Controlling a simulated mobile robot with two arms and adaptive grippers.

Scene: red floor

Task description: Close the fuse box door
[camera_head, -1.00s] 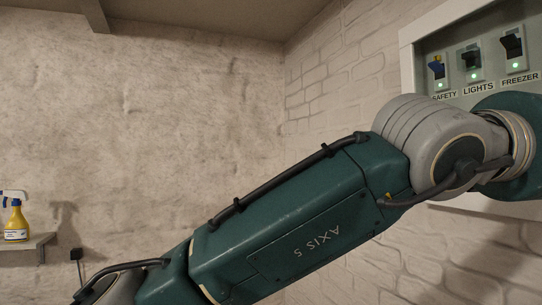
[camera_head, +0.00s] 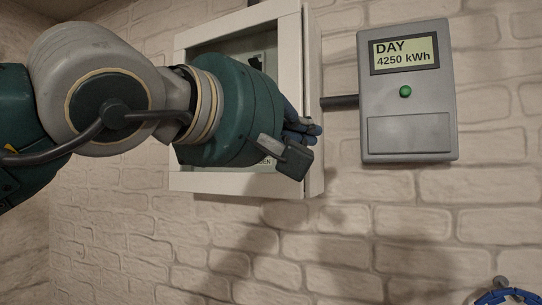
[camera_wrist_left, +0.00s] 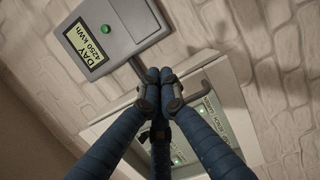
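The fuse box (camera_head: 220,183) is a white-framed box on the brick wall, upper middle in the head view. Its frame also shows in the left wrist view (camera_wrist_left: 100,128), with labels and green lights inside. A dark line runs down its right edge; I cannot tell from these frames how far the door stands open. My left gripper (camera_head: 312,130) is at the box's right edge, its wrist covering much of the front. In the left wrist view its blue fingers (camera_wrist_left: 160,76) are drawn together at the tips by the frame edge, with nothing clearly between them. Contact is unclear. My right gripper is out of view.
A grey energy meter (camera_head: 408,100) reading DAY 4250 kWh is on the wall right of the box, with a dark pipe (camera_head: 340,102) between them. A blue coil (camera_head: 508,298) hangs at the lower right. The wall below the box is clear.

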